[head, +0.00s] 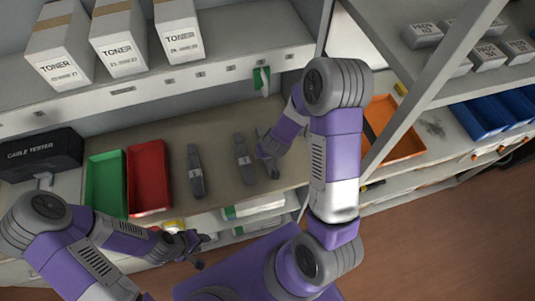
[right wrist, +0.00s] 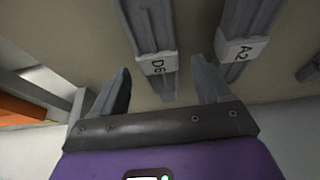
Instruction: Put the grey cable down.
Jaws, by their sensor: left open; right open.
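Neither gripper holds a cable. My right gripper (head: 266,155) is open over the shelf beside the grey toner cartridges. In the right wrist view its open fingers (right wrist: 160,88) spread either side of a cartridge marked D6 (right wrist: 149,30); a grip on it does not show. Another cartridge marked A2 (right wrist: 247,25) lies beside the right-hand finger. My left gripper (head: 199,250) is open and empty in front of the shelf.
Two grey cartridges (head: 195,172) (head: 242,155) lie on the shelf. Green (head: 105,182) and red (head: 149,180) trays and a black cable tester (head: 40,155) stand left. An orange tray (head: 402,140) and blue bins (head: 478,120) are right, past a post (head: 425,90). Toner boxes (head: 118,45) stand above.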

